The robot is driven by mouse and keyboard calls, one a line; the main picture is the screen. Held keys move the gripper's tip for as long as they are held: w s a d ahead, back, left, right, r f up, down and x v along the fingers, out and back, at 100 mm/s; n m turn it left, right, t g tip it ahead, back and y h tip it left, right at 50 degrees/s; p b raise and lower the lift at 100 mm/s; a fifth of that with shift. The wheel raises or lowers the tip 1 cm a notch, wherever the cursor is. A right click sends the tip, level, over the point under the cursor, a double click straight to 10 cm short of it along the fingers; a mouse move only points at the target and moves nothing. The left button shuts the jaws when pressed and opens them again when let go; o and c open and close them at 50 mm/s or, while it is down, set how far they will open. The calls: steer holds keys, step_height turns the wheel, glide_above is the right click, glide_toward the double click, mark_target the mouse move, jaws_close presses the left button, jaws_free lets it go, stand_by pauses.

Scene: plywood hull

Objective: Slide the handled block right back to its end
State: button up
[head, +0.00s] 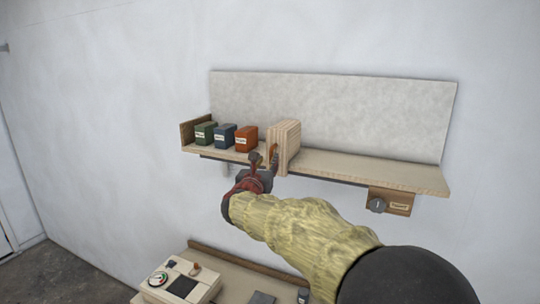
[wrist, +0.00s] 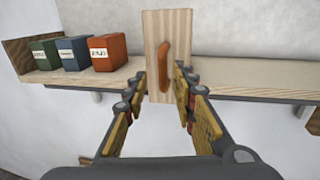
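The handled block (head: 289,139) is a pale wooden upright piece standing on the wall shelf, just right of the small boxes. Its orange handle shows in the wrist view (wrist: 164,66) on the face toward me; the block's face (wrist: 178,30) is plain wood. My gripper (head: 264,158) is in front of the block at handle height. I cannot tell whether either finger touches the block.
The shelf (head: 370,170) is bare right of the block. Green (head: 205,133), blue (head: 225,135) and orange (head: 246,139) boxes stand left of it, beside a wooden end wall (head: 188,133). A knob on a wooden plate (head: 391,203) hangs under the right end. A bench (head: 235,285) stands below.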

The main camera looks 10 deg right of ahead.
mark_target(271, 156)
steer(key=p+x, duration=0.1)
steer(key=x, duration=0.2)
steer(key=shift+w+d+r, duration=0.2)
steer(key=shift+w+d, duration=0.05)
steer(key=shift+d, duration=0.1)
steer(key=shift+w+d+f, duration=0.1)
steer(key=shift+w, duration=0.45)
steer(key=shift+s, duration=0.1)
steer(key=c, duration=0.4)
jaws_close()
